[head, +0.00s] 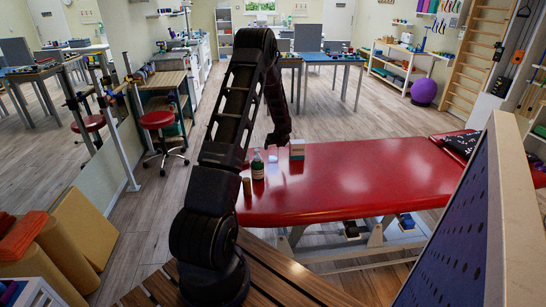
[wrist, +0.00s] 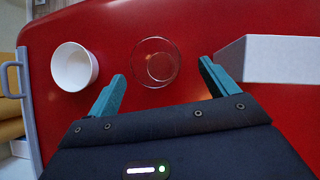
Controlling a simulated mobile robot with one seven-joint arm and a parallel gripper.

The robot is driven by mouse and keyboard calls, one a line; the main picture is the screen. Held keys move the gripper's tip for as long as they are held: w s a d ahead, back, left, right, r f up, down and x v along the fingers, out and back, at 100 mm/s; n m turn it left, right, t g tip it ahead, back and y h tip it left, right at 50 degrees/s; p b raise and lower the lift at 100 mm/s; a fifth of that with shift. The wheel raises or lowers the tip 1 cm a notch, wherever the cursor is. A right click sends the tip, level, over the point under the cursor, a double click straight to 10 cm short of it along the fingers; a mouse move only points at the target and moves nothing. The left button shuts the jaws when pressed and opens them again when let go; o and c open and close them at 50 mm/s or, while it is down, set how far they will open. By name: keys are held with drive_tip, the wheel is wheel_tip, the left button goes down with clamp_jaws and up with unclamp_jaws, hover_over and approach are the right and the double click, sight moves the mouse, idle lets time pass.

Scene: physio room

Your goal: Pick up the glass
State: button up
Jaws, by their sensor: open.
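The glass (wrist: 154,62) is clear and round, seen from above in the wrist view, standing on the red padded table top. My gripper (wrist: 162,69) is open, with its two teal fingers pointing toward the glass. The glass lies just past the fingertips, between their lines and a little nearer the left one. Nothing is held. In the head view my gripper (head: 280,140) is low over the red treatment table (head: 350,180), with its fingers hard to make out. The glass is too small to tell there.
A white cup (wrist: 74,66) is left of the glass, and a white box (wrist: 275,58) is close to the right finger. The table's middle is clear.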

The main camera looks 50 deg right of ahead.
drive_tip(key=shift+w+x, duration=0.15)
drive_tip(key=shift+x, duration=1.45)
drive_tip(key=shift+w+x, duration=0.15)
drive_tip(key=shift+x, duration=1.45)
drive_tip(key=shift+r, duration=0.15)
drive_tip(key=shift+a, duration=0.1)
drive_tip(key=shift+c, duration=0.3)
